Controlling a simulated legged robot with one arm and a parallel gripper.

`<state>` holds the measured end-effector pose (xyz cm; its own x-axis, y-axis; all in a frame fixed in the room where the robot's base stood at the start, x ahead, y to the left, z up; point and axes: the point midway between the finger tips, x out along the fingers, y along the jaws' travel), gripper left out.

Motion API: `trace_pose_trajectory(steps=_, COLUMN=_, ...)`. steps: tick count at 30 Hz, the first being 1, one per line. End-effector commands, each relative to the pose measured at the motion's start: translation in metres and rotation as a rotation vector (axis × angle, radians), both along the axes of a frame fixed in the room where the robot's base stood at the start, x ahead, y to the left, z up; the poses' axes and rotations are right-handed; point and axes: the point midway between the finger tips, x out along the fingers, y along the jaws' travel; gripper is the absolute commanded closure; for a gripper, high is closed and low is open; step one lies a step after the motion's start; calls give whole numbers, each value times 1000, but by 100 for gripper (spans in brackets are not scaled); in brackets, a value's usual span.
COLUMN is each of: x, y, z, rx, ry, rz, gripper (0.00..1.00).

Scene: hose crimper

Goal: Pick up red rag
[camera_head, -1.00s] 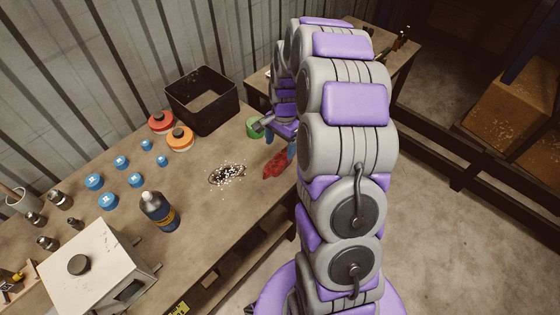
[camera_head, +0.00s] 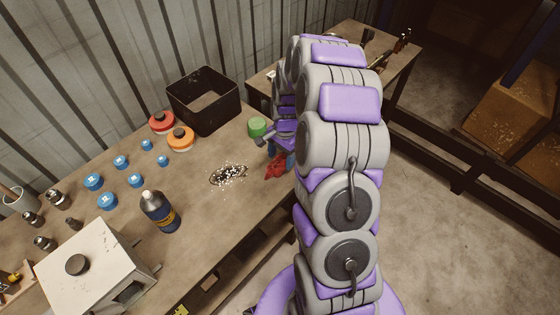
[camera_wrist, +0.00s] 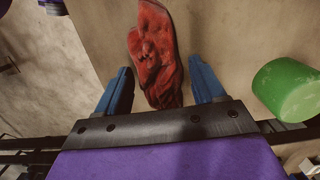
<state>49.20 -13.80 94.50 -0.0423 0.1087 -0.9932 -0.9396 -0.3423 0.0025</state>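The red rag (camera_head: 275,168) lies crumpled on the workbench (camera_head: 245,205) near its right edge, partly hidden by my arm in the head view. In the wrist view the red rag (camera_wrist: 155,55) lies between and beyond the two blue fingers. My gripper (camera_wrist: 166,82) is open, with the fingers apart on either side of the rag's near end. I cannot tell how high the fingertips are above the bench.
A black bin (camera_head: 205,125), orange and red round items, blue caps, a bottle (camera_head: 160,212) and metal shavings (camera_head: 228,175) are on the bench.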

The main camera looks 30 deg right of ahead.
Motion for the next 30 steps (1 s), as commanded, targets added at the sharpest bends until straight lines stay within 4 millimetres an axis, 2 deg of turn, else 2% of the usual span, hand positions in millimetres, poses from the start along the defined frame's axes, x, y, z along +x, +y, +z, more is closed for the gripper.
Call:
trace_pose_trajectory(steps=2, x=0, y=-1, z=0, rx=0, ry=0, rz=-1, gripper=39)
trace_pose_trajectory(steps=14, x=0, y=0, z=0, rx=0, ry=1, rz=-1, gripper=77)
trace_pose_trajectory(steps=23, x=0, y=0, z=1, rx=0, ry=1, rz=-1, gripper=78)
trace_pose_trajectory(steps=30, x=0, y=-1, z=18, rx=-1, ry=-2, rz=-1, gripper=78)
